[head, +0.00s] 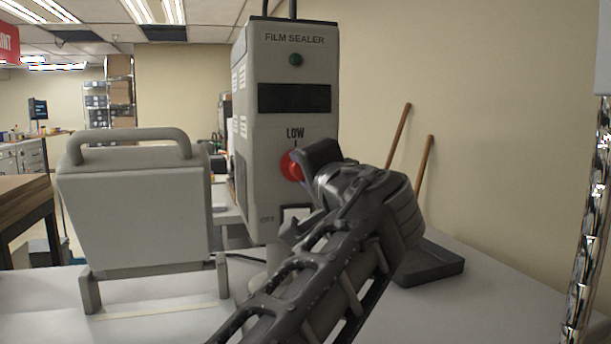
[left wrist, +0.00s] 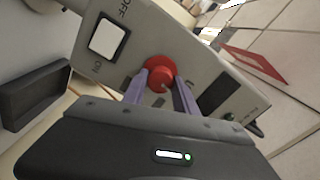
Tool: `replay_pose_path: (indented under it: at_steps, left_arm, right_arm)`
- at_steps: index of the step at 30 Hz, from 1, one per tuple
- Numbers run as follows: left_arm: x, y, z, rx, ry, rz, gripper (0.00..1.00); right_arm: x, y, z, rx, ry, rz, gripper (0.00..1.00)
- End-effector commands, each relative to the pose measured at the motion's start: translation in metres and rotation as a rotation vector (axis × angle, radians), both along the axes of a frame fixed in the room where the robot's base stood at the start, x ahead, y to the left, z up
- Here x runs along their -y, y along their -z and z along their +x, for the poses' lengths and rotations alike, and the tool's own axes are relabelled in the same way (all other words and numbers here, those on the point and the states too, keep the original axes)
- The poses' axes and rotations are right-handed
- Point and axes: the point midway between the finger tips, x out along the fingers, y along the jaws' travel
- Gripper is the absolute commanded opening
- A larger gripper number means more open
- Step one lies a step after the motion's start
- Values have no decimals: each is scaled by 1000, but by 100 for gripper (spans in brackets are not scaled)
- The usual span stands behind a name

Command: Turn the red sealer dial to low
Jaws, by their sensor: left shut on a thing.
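The grey film sealer (head: 287,65) stands on the table, with its red dial (head: 290,166) on the front under the word LOW. My left gripper (head: 312,163) is at the dial and covers its right part in the head view. In the left wrist view the two purple-grey fingers of my left gripper (left wrist: 160,88) are on either side of the red dial (left wrist: 158,72) and shut on it. The side of the dial behind the fingers is hidden, and I cannot tell exactly where its pointer stands. My right gripper is not in view.
A white switch (left wrist: 107,38) marked OFF and ON sits beside the dial. A grey handled press (head: 140,205) stands left of the sealer. A dark tray-like base (head: 430,262) lies to the right, near two wooden handles (head: 398,135) against the wall.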

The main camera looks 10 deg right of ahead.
Motion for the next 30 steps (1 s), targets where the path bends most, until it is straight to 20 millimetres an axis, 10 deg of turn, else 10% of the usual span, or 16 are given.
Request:
replay_pose_path:
  at_steps: [24,25,30]
  left_arm:
    - [1,1,0,8,0,-175,0]
    - [1,1,0,8,0,-175,35]
    - [0,1,0,9,0,-174,49]
  right_arm:
    - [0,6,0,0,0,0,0]
    - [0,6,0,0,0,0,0]
    - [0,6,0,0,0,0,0]
